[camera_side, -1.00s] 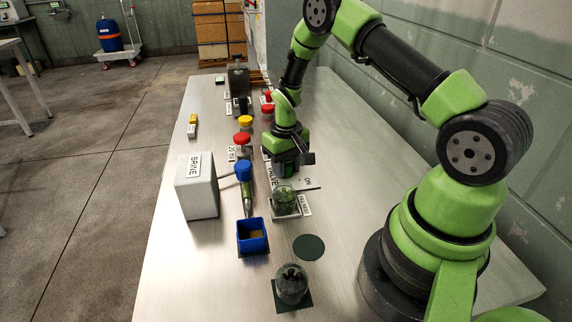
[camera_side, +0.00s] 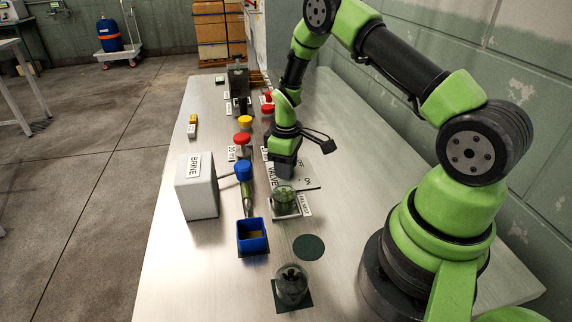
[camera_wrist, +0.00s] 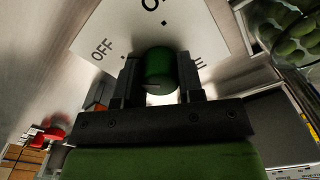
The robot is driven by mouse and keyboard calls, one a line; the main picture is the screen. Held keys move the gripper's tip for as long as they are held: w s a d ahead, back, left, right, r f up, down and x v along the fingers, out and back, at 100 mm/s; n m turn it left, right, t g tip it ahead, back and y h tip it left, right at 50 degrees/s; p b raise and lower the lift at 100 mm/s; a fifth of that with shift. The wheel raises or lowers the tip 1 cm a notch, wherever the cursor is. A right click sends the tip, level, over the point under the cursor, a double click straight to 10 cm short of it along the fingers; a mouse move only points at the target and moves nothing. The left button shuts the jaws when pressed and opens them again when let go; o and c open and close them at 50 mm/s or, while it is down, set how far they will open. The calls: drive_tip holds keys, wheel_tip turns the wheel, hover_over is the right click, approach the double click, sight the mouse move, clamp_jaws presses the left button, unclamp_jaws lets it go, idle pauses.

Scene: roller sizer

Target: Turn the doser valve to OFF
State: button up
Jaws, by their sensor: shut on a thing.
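My gripper (camera_wrist: 160,88) is shut on a dark green round knob (camera_wrist: 158,68), the doser valve's, with one finger on each side. The knob stands on a white plate (camera_wrist: 128,30) lettered OFF on the left, with other lettering partly cut off at the top and partly hidden at the right. A short pale line shows on the knob's near part; I cannot tell for sure which label it points to. In the side view my gripper (camera_side: 283,166) is low over the plate (camera_side: 306,181), whose ON label shows; the knob is hidden there.
A glass jar of green fruit (camera_side: 285,199) stands close in front of my gripper. Red caps (camera_side: 242,138) stand behind.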

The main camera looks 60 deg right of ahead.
idle(0.4)
drive_tip(key=o, duration=0.9)
wheel_tip(320, 180, up, 10)
